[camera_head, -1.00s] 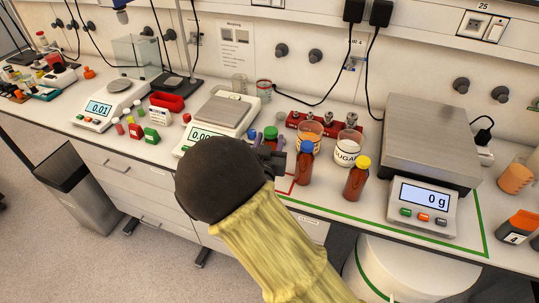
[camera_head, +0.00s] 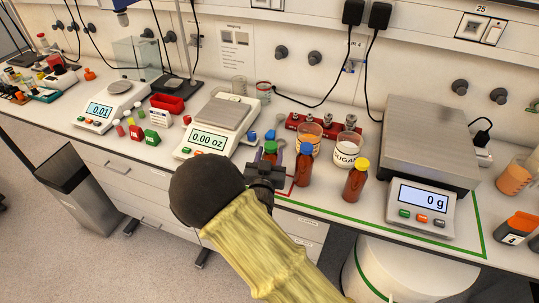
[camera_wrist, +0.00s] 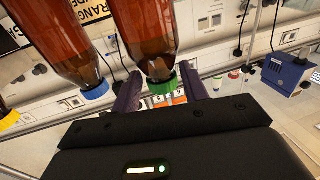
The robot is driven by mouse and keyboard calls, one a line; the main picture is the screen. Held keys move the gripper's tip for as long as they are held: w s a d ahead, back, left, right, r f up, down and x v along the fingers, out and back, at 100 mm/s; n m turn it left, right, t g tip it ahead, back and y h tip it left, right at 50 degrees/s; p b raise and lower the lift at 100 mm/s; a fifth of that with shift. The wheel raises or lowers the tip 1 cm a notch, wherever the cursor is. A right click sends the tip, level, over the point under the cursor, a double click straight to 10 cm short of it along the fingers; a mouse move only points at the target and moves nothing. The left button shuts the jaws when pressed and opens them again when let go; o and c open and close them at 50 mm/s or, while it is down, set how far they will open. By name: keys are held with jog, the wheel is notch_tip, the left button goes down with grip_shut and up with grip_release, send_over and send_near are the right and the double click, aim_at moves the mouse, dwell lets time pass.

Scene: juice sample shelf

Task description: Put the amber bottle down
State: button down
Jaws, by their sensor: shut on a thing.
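An amber bottle with a green cap (camera_head: 270,151) is upright in my gripper (camera_head: 268,166), near a red-outlined square (camera_head: 291,184) at the bench's front. The wrist view, upside down, shows this bottle (camera_wrist: 150,40) between the two fingers (camera_wrist: 158,92), which are shut on it near the cap. My gripper and arm hide its lower part in the head view, so I cannot tell whether its base touches the bench. An amber bottle with a blue cap (camera_head: 304,165) stands just to its right. Another with a yellow cap (camera_head: 355,180) stands further right.
A white balance (camera_head: 217,124) reading 0.00 oz stands left of the bottle. Behind are a red weight block (camera_head: 323,133), an orange-filled beaker (camera_head: 307,139) and a sugar beaker (camera_head: 346,150). A large scale (camera_head: 423,215) reading 0 g stands right.

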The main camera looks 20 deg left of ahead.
jog(key=shift+f, duration=0.15)
jog(key=c, duration=0.7)
grip_release()
jog(key=shift+c, duration=0.2)
